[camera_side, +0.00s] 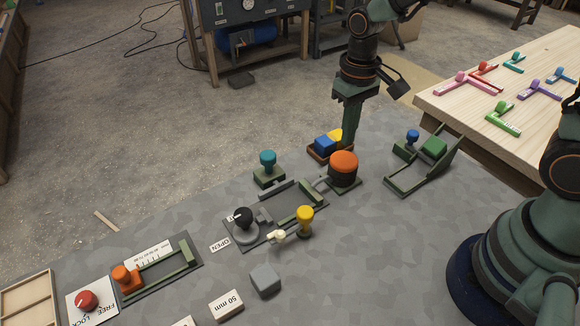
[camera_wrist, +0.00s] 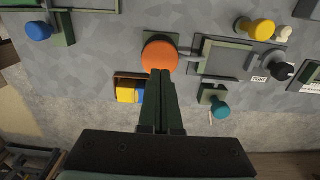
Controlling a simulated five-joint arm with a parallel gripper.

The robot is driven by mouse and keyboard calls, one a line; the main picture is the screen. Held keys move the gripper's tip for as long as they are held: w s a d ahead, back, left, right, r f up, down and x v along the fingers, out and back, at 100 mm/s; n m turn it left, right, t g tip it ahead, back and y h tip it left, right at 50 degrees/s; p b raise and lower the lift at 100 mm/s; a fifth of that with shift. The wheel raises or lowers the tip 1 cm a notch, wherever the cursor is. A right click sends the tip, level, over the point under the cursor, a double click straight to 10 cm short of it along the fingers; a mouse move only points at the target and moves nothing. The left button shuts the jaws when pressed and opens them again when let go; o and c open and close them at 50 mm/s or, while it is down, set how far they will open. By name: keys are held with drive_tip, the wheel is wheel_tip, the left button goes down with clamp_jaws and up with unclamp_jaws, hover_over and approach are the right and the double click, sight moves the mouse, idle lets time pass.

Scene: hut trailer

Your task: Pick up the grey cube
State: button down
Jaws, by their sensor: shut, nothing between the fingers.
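The grey cube (camera_side: 265,280) sits on the grey mat (camera_side: 390,240) near the front middle in the side view. It is not in the wrist view. My gripper (camera_side: 348,142) is shut and empty, pointing down at the far side of the mat, behind the orange round knob (camera_side: 343,165) and well away from the cube. In the wrist view my gripper's fingers (camera_wrist: 161,76) lie together, with their tips over the edge of the orange knob (camera_wrist: 160,55); I cannot tell if they touch it.
A tray with blue and yellow blocks (camera_side: 325,144) stands beside my gripper. A yellow knob (camera_side: 305,216), a black knob (camera_side: 243,216) and a teal knob (camera_side: 268,160) rise from the mat. A white block marked 50 mm (camera_side: 227,305) is close to the cube.

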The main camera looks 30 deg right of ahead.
drive_tip(key=shift+c, duration=1.2)
unclamp_jaws()
drive_tip(key=s+a+m, duration=0.3)
drive_tip(key=a+m, duration=0.6)
drive_tip(key=a, duration=0.6)
drive_tip(key=m, duration=0.9)
hover_over(261, 278)
drive_tip(key=f, duration=0.3)
drive_tip(key=d+f, duration=0.1)
drive_tip(key=f, duration=0.1)
drive_tip(key=shift+f, duration=0.2)
drive_tip(key=shift+a+f, duration=0.25)
drive_tip(key=shift+f, duration=1.1)
drive_tip(key=shift+a+f, duration=0.2)
drive_tip(key=shift+f, duration=1.15)
